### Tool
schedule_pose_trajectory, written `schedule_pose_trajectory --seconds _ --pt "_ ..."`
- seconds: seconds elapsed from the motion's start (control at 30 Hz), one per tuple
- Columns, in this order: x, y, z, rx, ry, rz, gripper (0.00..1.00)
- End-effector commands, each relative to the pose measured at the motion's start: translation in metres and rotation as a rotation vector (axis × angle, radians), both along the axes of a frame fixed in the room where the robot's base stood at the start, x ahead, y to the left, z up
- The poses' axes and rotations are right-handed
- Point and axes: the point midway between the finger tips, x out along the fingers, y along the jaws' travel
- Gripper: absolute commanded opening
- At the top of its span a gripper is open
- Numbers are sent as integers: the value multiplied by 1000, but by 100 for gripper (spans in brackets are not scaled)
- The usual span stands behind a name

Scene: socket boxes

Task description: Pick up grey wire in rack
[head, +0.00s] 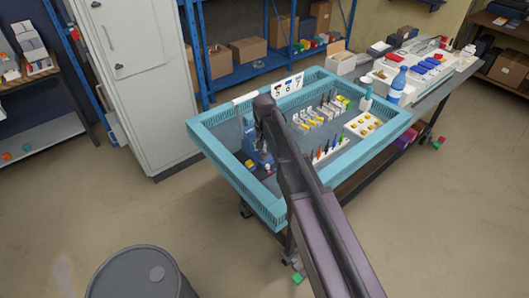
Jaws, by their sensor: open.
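A light blue tray-like table top (232,187) holds several racks and small parts. A white rack (316,165) with several upright coloured pieces stands at its front right. Another row of white and yellow holders (312,117) stands further back. I cannot pick out the grey wire; the pieces are too small to tell apart. My gripper (263,160) hangs low over the left part of the tray, left of the racks and apart from them. It is open, with nothing visible in it. My arm hides part of the tray's middle.
A small yellow part (249,163) lies close to my gripper. A white tray with yellow parts (364,125) and a small bottle (366,99) are at the tray's right. A cluttered side table (433,88) adjoins.

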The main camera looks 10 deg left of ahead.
Motion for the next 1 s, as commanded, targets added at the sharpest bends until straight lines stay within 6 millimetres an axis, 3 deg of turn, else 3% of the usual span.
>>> schedule_pose_trajectory --seconds 0.67,0.7,0.9,1.0 --pt "0 -1 -4 0 0 -1 65" --pt "0 -1 -4 0 0 -1 62" --pt "0 -1 -4 0 0 -1 4" --pt "0 -1 -4 0 0 -2 2"
